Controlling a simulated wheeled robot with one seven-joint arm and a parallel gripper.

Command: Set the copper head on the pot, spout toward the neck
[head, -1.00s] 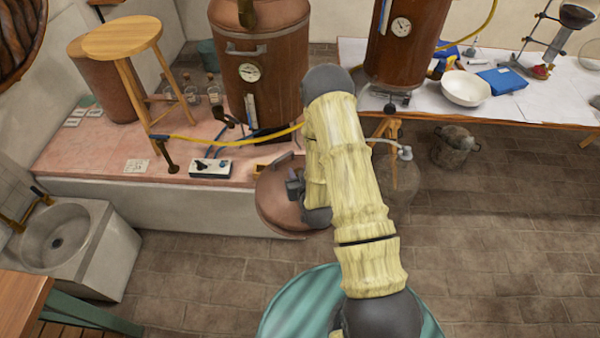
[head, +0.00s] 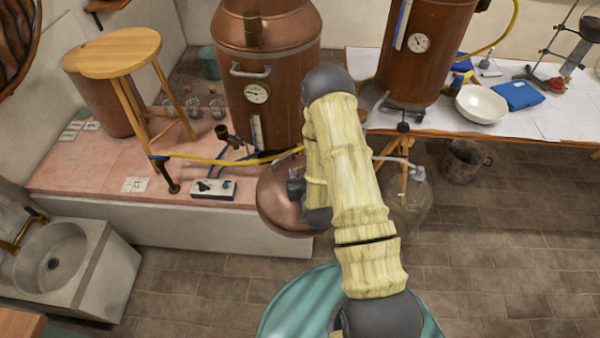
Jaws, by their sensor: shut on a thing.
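The copper head (head: 280,212) is a rounded copper piece held low in front of the pink tiled bench. My gripper (head: 294,188) is shut on it, with its fingers partly hidden by my arm. The large copper pot (head: 285,92) stands on the bench behind and above the head in the picture. It has a gauge, a front handle and a short brass fitting on its shoulder. Its top is partly cut off by the picture edge. The head is apart from the pot's top. The head's spout is not clear, and I cannot make out the neck.
A wooden stool (head: 120,54) stands on the bench left of the pot. A control box (head: 213,188) and a yellow hose (head: 205,160) lie before the pot. A second copper vessel (head: 425,60) stands on the white table (head: 545,122). A glass carboy (head: 408,210) stands on the floor, right of my arm.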

